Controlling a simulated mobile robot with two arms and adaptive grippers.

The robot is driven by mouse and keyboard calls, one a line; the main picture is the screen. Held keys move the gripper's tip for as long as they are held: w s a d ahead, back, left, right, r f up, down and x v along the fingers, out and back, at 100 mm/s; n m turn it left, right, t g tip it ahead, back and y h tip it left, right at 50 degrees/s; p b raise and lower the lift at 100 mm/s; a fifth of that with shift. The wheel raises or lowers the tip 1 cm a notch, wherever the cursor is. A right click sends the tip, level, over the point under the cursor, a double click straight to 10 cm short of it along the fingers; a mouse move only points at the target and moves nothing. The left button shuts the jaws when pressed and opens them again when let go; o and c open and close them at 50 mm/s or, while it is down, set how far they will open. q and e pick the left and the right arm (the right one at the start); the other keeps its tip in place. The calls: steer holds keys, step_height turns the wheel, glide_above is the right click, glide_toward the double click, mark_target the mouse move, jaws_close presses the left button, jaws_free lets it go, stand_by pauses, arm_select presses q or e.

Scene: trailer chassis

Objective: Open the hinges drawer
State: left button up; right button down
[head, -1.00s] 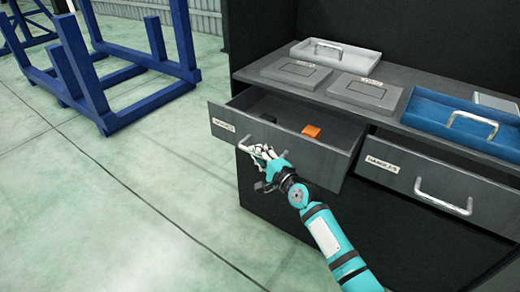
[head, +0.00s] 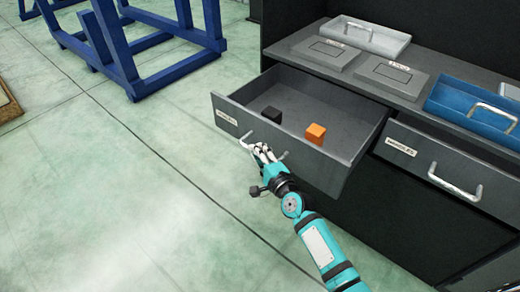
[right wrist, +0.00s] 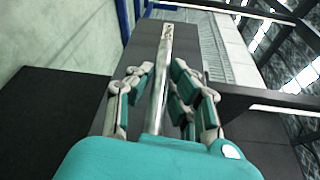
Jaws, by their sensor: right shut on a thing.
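The left drawer (head: 318,172), whose small label (head: 226,117) is too blurred to read now, stands well out of the grey cabinet. A black block (head: 271,114) and an orange block (head: 315,133) lie inside it. My right gripper (head: 260,152) is at the drawer's front, shut on its metal handle (head: 246,138). In the right wrist view the fingers (right wrist: 158,88) lie on both sides of the handle bar (right wrist: 162,62). The fingers hide part of the handle in the head view. My left gripper is not in view.
A second drawer (head: 420,175) with its own handle is shut on the right. The countertop holds a grey tray (head: 393,47), two flat plates and a blue tray (head: 440,103). A blue frame (head: 125,55) stands behind on the floor.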

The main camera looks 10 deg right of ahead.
steer(key=shift+f, duration=0.1)
steer(key=c, duration=1.3)
jaws_free()
steer(key=v, duration=1.2)
